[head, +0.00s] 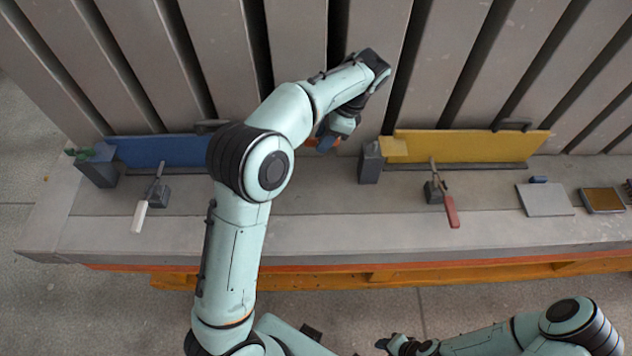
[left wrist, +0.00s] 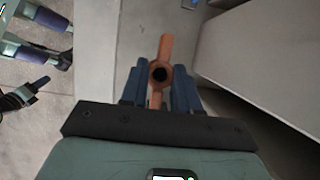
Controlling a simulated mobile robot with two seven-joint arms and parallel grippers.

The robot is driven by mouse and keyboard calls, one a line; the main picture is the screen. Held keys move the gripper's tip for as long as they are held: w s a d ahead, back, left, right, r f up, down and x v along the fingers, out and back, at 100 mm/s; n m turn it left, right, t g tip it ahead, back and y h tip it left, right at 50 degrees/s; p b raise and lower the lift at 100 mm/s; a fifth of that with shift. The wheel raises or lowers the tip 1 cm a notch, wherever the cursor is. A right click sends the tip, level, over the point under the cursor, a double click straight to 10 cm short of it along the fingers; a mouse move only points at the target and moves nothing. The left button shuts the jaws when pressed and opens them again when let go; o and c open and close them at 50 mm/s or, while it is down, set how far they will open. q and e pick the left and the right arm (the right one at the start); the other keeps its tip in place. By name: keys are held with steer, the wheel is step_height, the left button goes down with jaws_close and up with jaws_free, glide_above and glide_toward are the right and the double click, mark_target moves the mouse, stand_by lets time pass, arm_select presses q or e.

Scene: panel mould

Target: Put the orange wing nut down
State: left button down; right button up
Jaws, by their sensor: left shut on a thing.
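The orange wing nut (left wrist: 166,50) shows in the left wrist view, its wings running lengthwise and its round hole facing the camera. My left gripper (left wrist: 160,90) is shut on it, with one blue finger on either side. In the head view the left gripper (head: 329,138) is over the back of the grey bench, close to the ribbed wall. Only bits of the wing nut (head: 336,143) show there beside the fingers. Whether it touches the bench is hidden. My right gripper (head: 396,346) is low at the bottom edge, away from the bench; its opening is unclear.
A blue panel (head: 160,151) and a yellow panel (head: 475,146) stand against the ribbed wall (head: 300,40). Grey blocks and clamps with white (head: 140,217) and red (head: 452,212) handles stand on the bench (head: 330,232). A grey plate (head: 545,200) lies right. The bench's front middle is clear.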

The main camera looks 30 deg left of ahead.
arm_select(q)
steer(key=b, duration=0.2)
glide_above(318, 185)
steer(key=d, duration=0.1)
steer(key=f, duration=1.1)
steer(key=shift+w+f, duration=0.3)
steer(key=shift+w, duration=0.05)
steer(key=shift+f, duration=3)
arm_select(e)
steer(key=shift+s+f, duration=0.6)
steer(key=shift+f, duration=0.2)
steer(key=shift+s+f, duration=0.55)
steer(key=shift+f, duration=0.25)
arm_select(q)
steer(key=shift+f, duration=0.1)
steer(key=c, duration=0.8)
jaws_free()
steer(key=p+v, duration=0.2)
steer(key=v, duration=1)
steer(key=shift+w, duration=0.1)
arm_select(e)
steer(key=w+r, duration=0.1)
steer(key=r, duration=0.1)
steer(key=shift+w+r, duration=0.35)
steer(key=shift+w, duration=0.05)
steer(key=shift+s, duration=0.1)
